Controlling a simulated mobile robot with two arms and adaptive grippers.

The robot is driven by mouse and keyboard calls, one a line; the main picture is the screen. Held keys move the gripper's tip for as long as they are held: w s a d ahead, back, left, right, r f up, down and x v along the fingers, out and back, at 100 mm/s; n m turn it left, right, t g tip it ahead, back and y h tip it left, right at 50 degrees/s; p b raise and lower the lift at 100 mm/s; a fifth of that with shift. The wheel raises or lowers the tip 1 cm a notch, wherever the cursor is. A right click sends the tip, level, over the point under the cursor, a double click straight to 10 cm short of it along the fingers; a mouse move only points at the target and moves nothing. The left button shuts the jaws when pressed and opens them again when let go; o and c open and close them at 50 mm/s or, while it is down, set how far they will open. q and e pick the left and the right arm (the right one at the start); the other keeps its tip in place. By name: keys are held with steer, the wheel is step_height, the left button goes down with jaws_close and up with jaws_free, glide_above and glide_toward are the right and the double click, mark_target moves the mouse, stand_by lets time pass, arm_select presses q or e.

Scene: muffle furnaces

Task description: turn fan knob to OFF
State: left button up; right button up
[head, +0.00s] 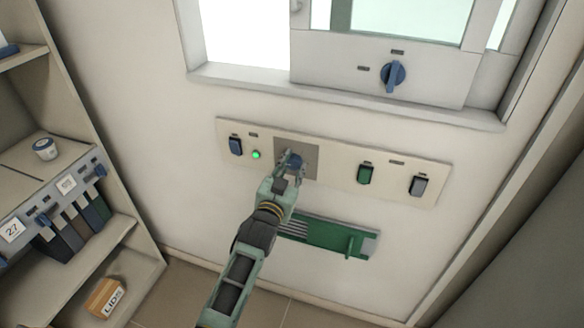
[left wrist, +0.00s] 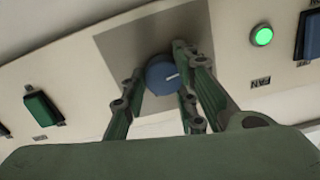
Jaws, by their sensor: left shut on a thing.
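The fan knob is a round blue knob (head: 295,166) on a square grey plate (head: 309,150) in the wall panel. It also shows in the left wrist view (left wrist: 161,75), with a short white mark on its face towards the right of that picture. My left gripper (head: 289,168) has its green fingers on both sides of the knob and is shut on it; the fingers also show in the left wrist view (left wrist: 160,85). In the head view the fingers partly cover the knob. A FAN label (left wrist: 261,82) sits by a lit green lamp (left wrist: 262,36). My right gripper is not in view.
The panel (head: 335,159) also carries a blue switch (head: 236,146), a green switch (head: 365,174) and a grey switch (head: 418,186). Another blue knob (head: 393,75) is above the window sill. A green rack (head: 330,237) hangs below. Shelves (head: 130,229) stand at the left.

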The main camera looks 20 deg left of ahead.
arm_select(q)
steer(key=shift+s+d+f, duration=0.1)
steer(key=shift+d+f, duration=0.2)
steer(key=shift+f, duration=0.2)
steer(key=o, duration=0.8)
steer(key=shift+o, duration=1)
steer(key=shift+d+r, duration=0.1)
steer(key=shift+d, duration=0.05)
steer(key=shift+a+r, duration=0.15)
steer(key=shift+a, duration=0.1)
steer(key=s, duration=1.2)
steer(key=shift+a+r, duration=0.15)
